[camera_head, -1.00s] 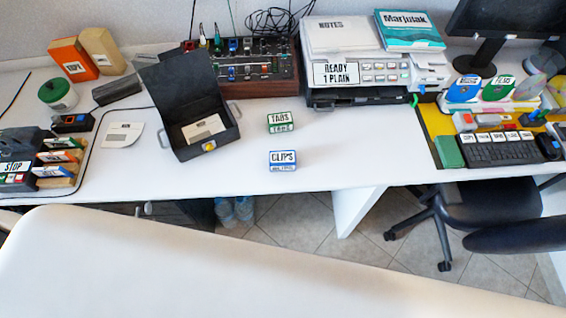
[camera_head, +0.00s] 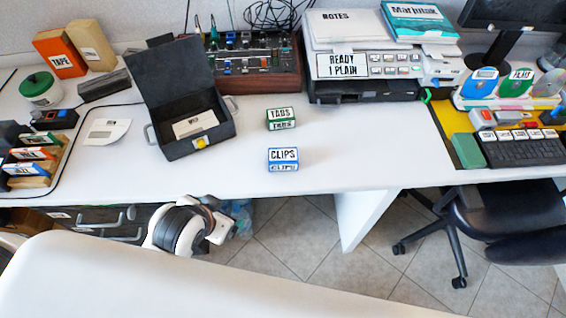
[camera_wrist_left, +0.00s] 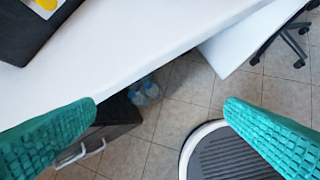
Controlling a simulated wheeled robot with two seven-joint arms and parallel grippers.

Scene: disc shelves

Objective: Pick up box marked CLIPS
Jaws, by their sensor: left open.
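The CLIPS box (camera_head: 283,159) is a small white and blue box near the front edge of the white desk. It stands just in front of the green and white TABS box (camera_head: 281,118), with a gap between them. My left arm shows in the head view below the desk's front edge, left of the CLIPS box; its fingers are not clear there. In the left wrist view my left gripper (camera_wrist_left: 162,107) has its two teal fingers wide apart with nothing between them. The CLIPS box is outside the wrist view. My right gripper is not in view.
An open black case (camera_head: 196,140) with a yellow latch stands left of the boxes. A printer (camera_head: 365,64) and a mixer (camera_head: 262,72) stand behind. The white desk (camera_head: 340,150) is bare right of the CLIPS box. Drawers and a chair (camera_head: 500,215) are below desk level.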

